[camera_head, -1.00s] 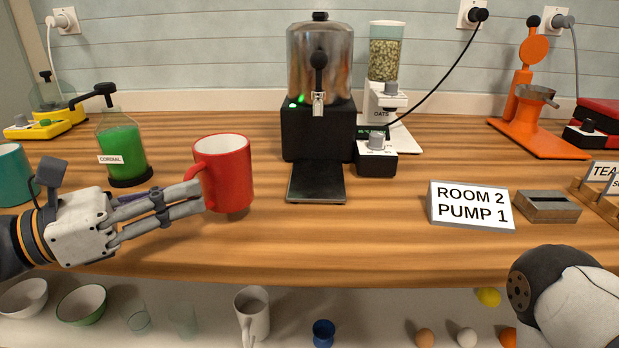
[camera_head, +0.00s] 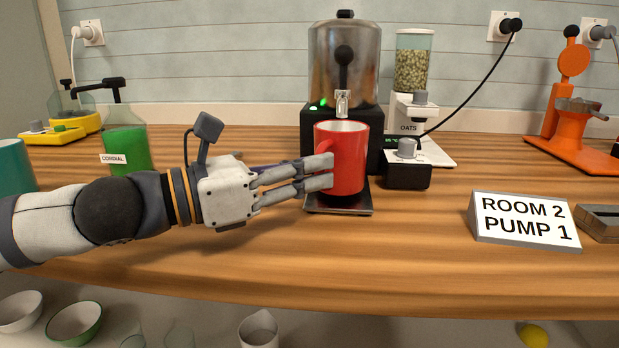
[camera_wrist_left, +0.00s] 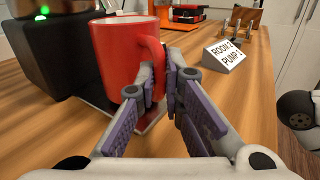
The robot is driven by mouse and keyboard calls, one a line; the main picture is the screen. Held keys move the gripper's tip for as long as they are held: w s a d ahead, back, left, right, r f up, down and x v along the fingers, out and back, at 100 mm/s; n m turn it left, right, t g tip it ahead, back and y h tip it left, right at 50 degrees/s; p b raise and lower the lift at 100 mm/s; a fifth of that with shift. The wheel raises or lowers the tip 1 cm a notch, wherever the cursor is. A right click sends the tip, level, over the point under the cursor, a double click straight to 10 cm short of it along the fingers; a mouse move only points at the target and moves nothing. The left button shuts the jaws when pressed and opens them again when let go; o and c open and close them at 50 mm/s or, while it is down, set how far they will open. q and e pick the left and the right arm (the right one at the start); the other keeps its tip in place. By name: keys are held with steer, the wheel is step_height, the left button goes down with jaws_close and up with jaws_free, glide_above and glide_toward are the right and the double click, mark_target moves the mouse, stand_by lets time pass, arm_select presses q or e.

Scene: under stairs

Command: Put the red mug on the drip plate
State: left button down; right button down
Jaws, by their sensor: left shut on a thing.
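The red mug (camera_head: 349,150) is upright in front of the urn, over the dark drip plate (camera_head: 318,208). The plate's front edge and corners show around the mug's base. I cannot tell whether the base touches the plate. My left gripper (camera_head: 326,171) reaches in from the left and is shut on the mug's handle. In the left wrist view the fingers (camera_wrist_left: 161,88) pinch the handle of the mug (camera_wrist_left: 118,58), and a corner of the plate (camera_wrist_left: 153,122) shows below it. My right gripper is not in view.
The metal urn (camera_head: 345,60) on its black base stands right behind the mug, its tap above it. A black box with a knob (camera_head: 407,172) is close on the right, before the oats dispenser (camera_head: 411,70). A cordial bottle (camera_head: 125,145) stands behind my left arm.

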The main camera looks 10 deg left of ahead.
arm_select(q)
steer(key=shift+f, duration=0.25)
steer(key=shift+f, duration=0.25)
steer(key=c, duration=1.7)
jaws_free()
steer(key=shift+r, duration=0.15)
